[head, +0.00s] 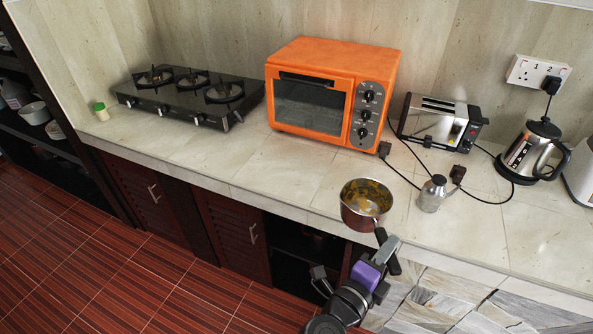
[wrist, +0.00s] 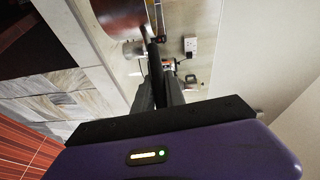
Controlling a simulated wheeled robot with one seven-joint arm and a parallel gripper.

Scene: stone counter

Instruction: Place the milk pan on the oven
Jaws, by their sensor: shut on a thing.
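The milk pan (head: 364,206) is a small reddish-brown pan with a yellowish inside and a dark handle. In the head view it is upright at the counter's front edge; whether it touches the counter I cannot tell. My gripper (head: 388,256) is shut on the pan's handle, in front of the counter. In the wrist view the fingers (wrist: 158,88) close around the dark handle, and part of the reddish pan body (wrist: 115,15) shows at the top. The orange oven (head: 335,62) stands against the back wall, beyond the pan and to its left. Its top is bare.
A small metal pot (head: 433,194) stands close right of the pan. A toaster (head: 438,121) and a kettle (head: 534,152) with dark cords are farther right. A black gas stove (head: 190,95) is left of the oven. The counter (head: 265,165) between pan and stove is clear.

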